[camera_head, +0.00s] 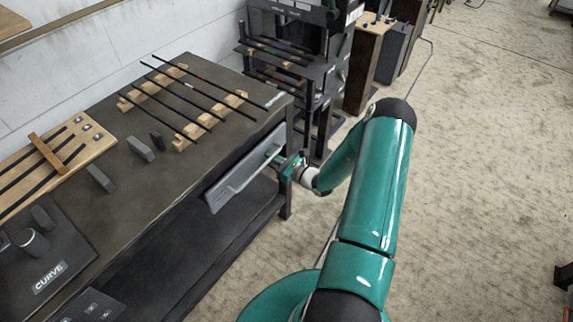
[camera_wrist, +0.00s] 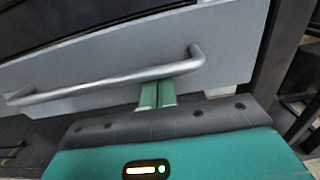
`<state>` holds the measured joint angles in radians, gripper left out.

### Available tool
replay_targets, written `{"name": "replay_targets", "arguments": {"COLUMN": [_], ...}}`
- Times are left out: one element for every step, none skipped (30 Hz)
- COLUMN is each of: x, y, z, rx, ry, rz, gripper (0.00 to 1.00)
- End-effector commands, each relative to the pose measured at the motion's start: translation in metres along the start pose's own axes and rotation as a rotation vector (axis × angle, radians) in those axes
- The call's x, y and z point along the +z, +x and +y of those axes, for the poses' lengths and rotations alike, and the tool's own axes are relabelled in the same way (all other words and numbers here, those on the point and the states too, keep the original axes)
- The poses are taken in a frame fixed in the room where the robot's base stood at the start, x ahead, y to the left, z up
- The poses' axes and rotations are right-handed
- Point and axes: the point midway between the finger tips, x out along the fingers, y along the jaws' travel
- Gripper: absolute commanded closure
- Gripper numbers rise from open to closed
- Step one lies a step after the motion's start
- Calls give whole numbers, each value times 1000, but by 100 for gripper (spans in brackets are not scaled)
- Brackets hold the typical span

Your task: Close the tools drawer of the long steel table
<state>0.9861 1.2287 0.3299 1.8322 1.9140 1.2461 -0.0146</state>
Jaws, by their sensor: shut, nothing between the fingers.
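The long steel table (camera_head: 135,195) has a dark top and runs along the wall at the left. The drawer's light grey front (camera_head: 225,187) with a long bar handle (camera_head: 258,172) shows below the table's front edge, near its far end. I cannot tell how far the front stands out. In the wrist view the grey drawer front (camera_wrist: 228,62) fills the middle, with the silver handle (camera_wrist: 110,84) across it. My gripper (camera_head: 287,161) is at the handle's right end. Its green fingers (camera_wrist: 157,90) are together and empty, close to the handle bar; contact is unclear. The drawer's inside is hidden.
Dark rods on wooden blocks (camera_head: 210,118) and small dark blocks lie on the table. A lower shelf (camera_head: 190,270) runs under it. A dark rack (camera_head: 300,65) stands just past its far end. The floor (camera_head: 480,150) to the right is clear.

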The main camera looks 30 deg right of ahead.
Motion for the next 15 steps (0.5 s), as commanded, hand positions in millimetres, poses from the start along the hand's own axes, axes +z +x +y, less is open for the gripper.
{"name": "replay_targets", "arguments": {"x": [0,0,0,0,0,0,0,0,0,0,1,1,1,1,1], "y": [7,10,14,16,18,20,21,22,23,24,24,25,26,26,26], "z": [0,0,0,0,0,0,0,0,0,0,0,0,0,0,0], "rx": [1,1,0,0,0,0,0,0,0,0,0,0,0,0,0], "ry": [-1,0,0,0,0,0,0,0,0,0,0,-1,-1,-1,-1], "rz": [-2,-2,-1,-1,0,0,0,0,0,-1,-1,-1,-1,-1,-1], "gripper": [100,100,100,100,100,100,100,100,100,100,100,100,100,100,100]}}
